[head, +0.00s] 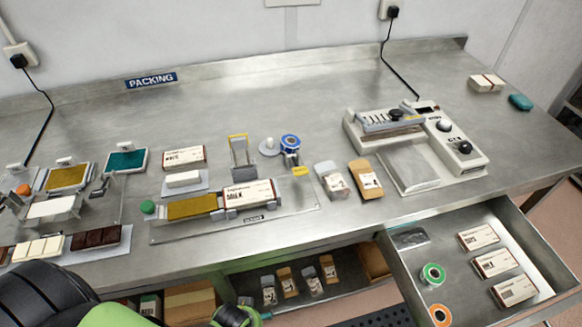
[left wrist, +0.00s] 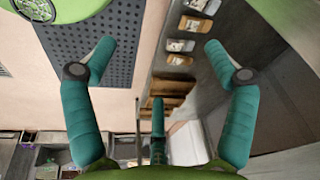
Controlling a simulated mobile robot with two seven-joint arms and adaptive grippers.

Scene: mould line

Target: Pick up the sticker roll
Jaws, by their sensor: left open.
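Several rolls show in the head view. A blue roll (head: 290,142) sits on a small stand on the bench. A green roll (head: 433,275) and an orange roll (head: 440,315) lie in the open drawer (head: 407,262) at lower right. I cannot tell which is the sticker roll. My left gripper (left wrist: 160,48) is open and empty in the left wrist view, its teal fingers spread over the floor and lower shelf. No roll shows between them. In the head view, parts of my arm cover the lower left. My right gripper is out of view.
The steel bench (head: 330,95) carries a label fixture, a sealing machine (head: 415,145) and chocolate bars (head: 100,237). Boxes (head: 478,236) lie in the drawer's right side. A lower shelf (head: 340,292) holds pouches. A dark perforated mat (left wrist: 90,45) lies on the floor.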

